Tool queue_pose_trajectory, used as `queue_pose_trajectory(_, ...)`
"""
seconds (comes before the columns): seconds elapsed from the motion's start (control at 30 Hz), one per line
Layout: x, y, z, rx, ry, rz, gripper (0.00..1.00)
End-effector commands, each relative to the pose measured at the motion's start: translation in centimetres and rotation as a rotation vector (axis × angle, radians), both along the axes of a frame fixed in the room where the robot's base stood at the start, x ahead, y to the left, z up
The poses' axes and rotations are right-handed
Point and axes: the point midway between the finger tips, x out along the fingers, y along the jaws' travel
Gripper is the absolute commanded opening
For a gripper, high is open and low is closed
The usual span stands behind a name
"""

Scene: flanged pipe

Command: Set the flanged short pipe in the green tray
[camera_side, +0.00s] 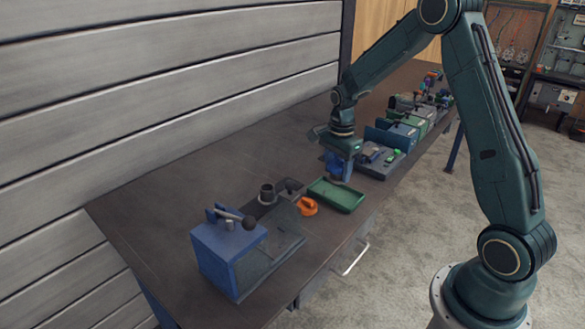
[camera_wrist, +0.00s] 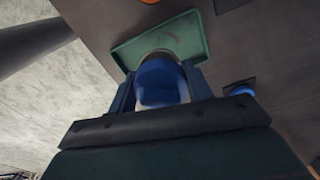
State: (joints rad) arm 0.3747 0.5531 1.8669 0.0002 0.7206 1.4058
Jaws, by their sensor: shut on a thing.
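The flanged short pipe (camera_wrist: 160,84) is between my gripper's two blue fingers. It looks round and blue with a paler rim at its far end. My gripper (camera_side: 338,168) is shut on it, pointing down at the green tray (camera_side: 346,203). In the side view the lower end of the held piece shows just below the fingers, over the tray's back part. In the wrist view the green tray (camera_wrist: 124,50) lies beyond the pipe's rim, and the pipe covers part of its floor. I cannot tell whether the pipe touches the tray.
An orange part (camera_side: 308,206) lies left of the tray. Beside it stands a dark grey cylinder (camera_side: 267,193), and a blue vise-like block (camera_side: 226,250) sits near the front. Bins and tools (camera_side: 392,140) line the table behind my gripper. The table's left back area is clear.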

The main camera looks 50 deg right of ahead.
Motion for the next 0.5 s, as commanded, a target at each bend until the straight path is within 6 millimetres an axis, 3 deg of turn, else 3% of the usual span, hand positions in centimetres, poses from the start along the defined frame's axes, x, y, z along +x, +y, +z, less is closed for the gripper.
queue_pose_trajectory(0.5,-0.01,0.0,-0.74,0.0,0.001,0.0,0.24)
